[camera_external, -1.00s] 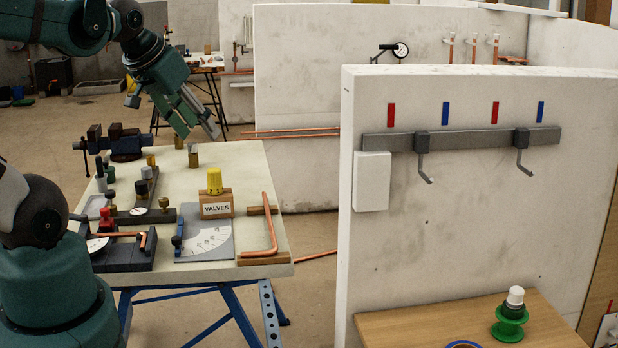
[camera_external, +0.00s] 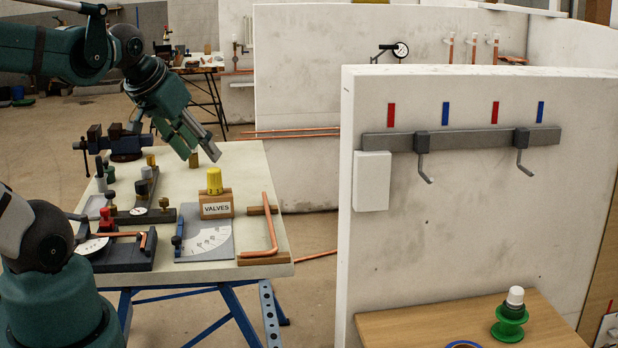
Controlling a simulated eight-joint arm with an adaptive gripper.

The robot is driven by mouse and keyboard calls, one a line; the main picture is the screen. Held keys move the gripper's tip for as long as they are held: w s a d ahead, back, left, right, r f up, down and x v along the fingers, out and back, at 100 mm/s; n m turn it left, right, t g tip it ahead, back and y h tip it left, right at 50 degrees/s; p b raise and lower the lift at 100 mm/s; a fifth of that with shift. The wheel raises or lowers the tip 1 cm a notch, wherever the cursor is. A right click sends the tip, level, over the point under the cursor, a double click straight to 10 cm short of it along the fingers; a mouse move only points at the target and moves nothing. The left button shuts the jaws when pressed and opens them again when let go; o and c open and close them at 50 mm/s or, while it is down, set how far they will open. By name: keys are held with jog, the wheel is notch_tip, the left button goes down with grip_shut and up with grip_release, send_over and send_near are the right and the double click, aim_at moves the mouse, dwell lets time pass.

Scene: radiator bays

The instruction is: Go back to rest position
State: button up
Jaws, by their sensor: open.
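My gripper (camera_external: 200,149) is at the upper left, over the far part of the white-topped workbench (camera_external: 262,180). It points down and to the right. It is open, and I see nothing held between its fingers. A small brass-coloured piece (camera_external: 194,160) stands on the bench just below the fingertips. The fingers appear above it and apart from it, though the exact gap is hard to tell from this angle.
The bench holds a vise (camera_external: 118,141), a VALVES box (camera_external: 217,206) with a yellow cap, a bent copper pipe (camera_external: 271,225), an angle plate (camera_external: 206,241) and a bending tool (camera_external: 120,256). A white wall panel (camera_external: 470,220) stands to the right.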

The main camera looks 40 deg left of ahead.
jog(key=shift+f+b, duration=1.4)
jog(key=shift+f, duration=0.45)
